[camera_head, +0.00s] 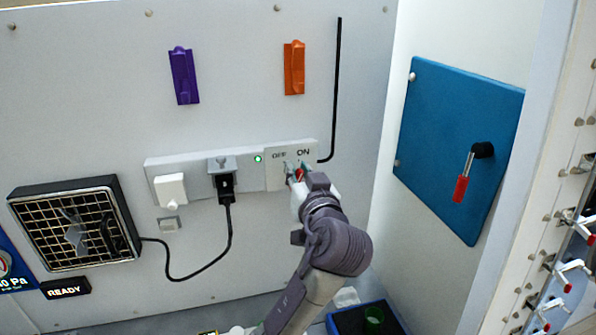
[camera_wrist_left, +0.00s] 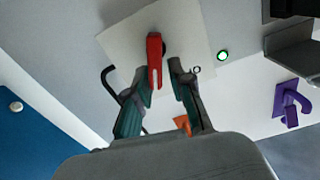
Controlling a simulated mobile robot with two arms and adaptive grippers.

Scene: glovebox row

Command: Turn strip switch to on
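A white power strip (camera_head: 190,163) is mounted on the grey wall, with a switch plate at its right end marked OFF on the left and ON on the right. The red switch lever (camera_head: 298,174) is mostly hidden by my gripper in the head view; which mark it points to is hard to tell. In the left wrist view the red lever (camera_wrist_left: 154,58) stands out from the pale plate (camera_wrist_left: 118,40). My left gripper (camera_head: 296,170) is at the plate, its fingers apart on either side of the lever, nearer the left finger in the wrist view. My right gripper is not in view.
A green light (camera_head: 258,158) glows on the strip. A black plug (camera_head: 226,185) with a cable runs to a fan (camera_head: 75,225). Purple (camera_head: 184,76) and orange (camera_head: 294,68) holders sit above. A blue panel (camera_head: 450,140) with a red-handled lever (camera_head: 461,188) is at right.

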